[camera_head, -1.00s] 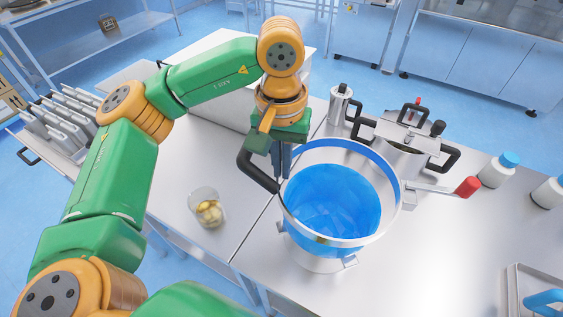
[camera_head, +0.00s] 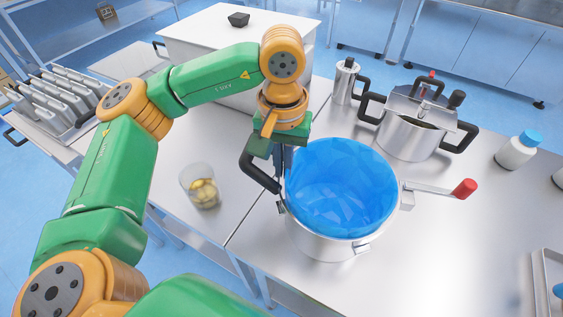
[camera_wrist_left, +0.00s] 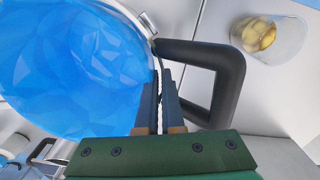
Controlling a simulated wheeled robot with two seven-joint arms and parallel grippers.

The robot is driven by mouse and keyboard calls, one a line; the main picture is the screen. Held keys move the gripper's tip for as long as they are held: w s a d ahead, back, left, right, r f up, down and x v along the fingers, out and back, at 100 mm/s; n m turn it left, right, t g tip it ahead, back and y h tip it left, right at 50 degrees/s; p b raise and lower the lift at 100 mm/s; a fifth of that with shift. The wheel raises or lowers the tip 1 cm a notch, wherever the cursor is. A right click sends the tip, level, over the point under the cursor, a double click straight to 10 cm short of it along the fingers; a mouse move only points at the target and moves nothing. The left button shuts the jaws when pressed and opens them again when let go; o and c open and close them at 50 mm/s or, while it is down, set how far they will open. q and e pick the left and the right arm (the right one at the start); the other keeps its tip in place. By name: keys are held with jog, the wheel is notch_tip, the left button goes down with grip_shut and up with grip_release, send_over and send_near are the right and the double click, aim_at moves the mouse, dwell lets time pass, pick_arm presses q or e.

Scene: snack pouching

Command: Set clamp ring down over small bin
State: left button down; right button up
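The small bin (camera_head: 335,246) stands on the steel table with a blue liner (camera_head: 340,185) in it; the liner also shows in the left wrist view (camera_wrist_left: 70,70). The silver clamp ring (camera_head: 392,222) sits at the bin's rim around the liner; I cannot tell whether it is fully seated. Its black handle (camera_head: 258,173) points left and its red-tipped lever (camera_head: 463,188) sticks out right. My left gripper (camera_head: 282,158) is at the ring's left edge by the handle. In the left wrist view its fingers (camera_wrist_left: 158,100) are close together with the thin ring edge between them.
A clear cup of snacks (camera_head: 201,188) stands left of the bin. A lidded steel pot (camera_head: 410,138) and a steel canister (camera_head: 345,82) stand behind, with a white bottle (camera_head: 515,152) at the right. A tray (camera_head: 545,280) lies front right. Table between bin and tray is clear.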

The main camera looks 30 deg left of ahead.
pick_arm(q)
jog(key=shift+s+f, duration=0.15)
jog(key=shift+f, duration=0.05)
jog(key=c, duration=1.1)
grip_release()
jog(key=shift+o, duration=0.6)
jog(key=shift+s+a, duration=0.1)
jog(key=shift+a, duration=0.25)
jog(key=shift+d, duration=0.15)
notch_tip(320, 180, up, 8)
jog(key=shift+f, duration=0.25)
